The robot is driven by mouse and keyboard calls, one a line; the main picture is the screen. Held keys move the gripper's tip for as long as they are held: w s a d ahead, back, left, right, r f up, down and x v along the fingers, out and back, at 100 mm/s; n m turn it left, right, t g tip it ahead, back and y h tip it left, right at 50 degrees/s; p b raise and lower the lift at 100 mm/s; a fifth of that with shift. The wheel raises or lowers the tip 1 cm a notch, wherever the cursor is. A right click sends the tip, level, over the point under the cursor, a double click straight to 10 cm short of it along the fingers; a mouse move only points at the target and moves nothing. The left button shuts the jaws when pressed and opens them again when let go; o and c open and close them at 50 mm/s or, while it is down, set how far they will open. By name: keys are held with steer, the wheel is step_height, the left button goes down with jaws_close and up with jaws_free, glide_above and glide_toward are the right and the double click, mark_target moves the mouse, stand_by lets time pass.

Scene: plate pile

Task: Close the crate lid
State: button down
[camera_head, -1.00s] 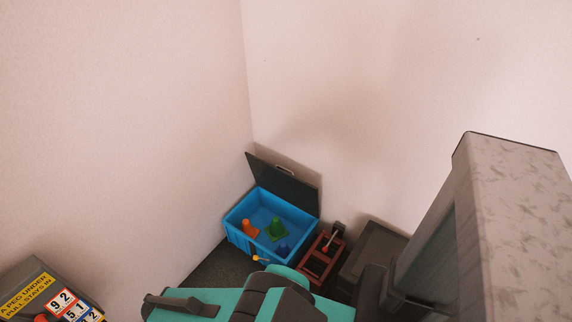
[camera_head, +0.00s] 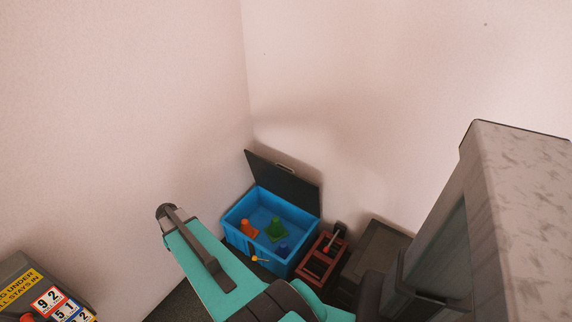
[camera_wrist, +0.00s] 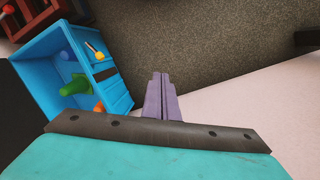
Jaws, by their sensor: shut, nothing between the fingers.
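The blue crate (camera_head: 240,240) stands in the corner of the room. Its dark lid (camera_head: 285,181) is open, raised and tilted back against the wall, with a small handle near its top edge. Inside the crate are an orange cone (camera_head: 248,230), a green cone (camera_head: 275,230) and a blue cone (camera_head: 282,248). In the wrist view the crate (camera_wrist: 118,93) lies left of my gripper (camera_wrist: 160,76), whose purple-grey fingers are shut together with nothing between them. My gripper is apart from the crate and lid. The fingertips are hidden in the head view.
A dark red tray (camera_head: 320,254) with tools stands right of the crate, beside a dark box (camera_head: 375,252). A sign with number cards (camera_head: 48,296) stands at the lower left. Bare dark floor (camera_wrist: 215,45) lies beside the crate.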

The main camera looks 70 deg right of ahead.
steer(key=d+r+m+h+b, duration=0.1)
steer(key=d+r+m, duration=0.1)
steer(key=d, duration=0.6)
steer(key=d+r+m+b, duration=0.1)
steer(key=d+r+m, duration=0.1)
steer(key=d, duration=0.6)
steer(key=s+d+r+m+h+b, duration=0.1)
steer(key=s+d+r, duration=0.3)
steer(key=d, duration=0.7)
steer(key=s+d+r+m+b, duration=0.1)
steer(key=s+d+r+m, duration=0.3)
steer(key=s+d, duration=0.3)
steer(key=s+d+r+m+t+h+b, duration=0.1)
steer(key=s+d+r, duration=0.4)
steer(key=d, duration=1)
steer(key=shift+s+r+m+h+b, duration=0.35)
steer(key=shift+r+m+b, duration=0.25)
steer(key=shift+m, duration=0.4)
steer(key=shift+b+x, duration=0.3)
steer(key=shift+x, duration=4.7)
steer(key=shift+s+a, duration=0.1)
steer(key=shift+a, duration=0.15)
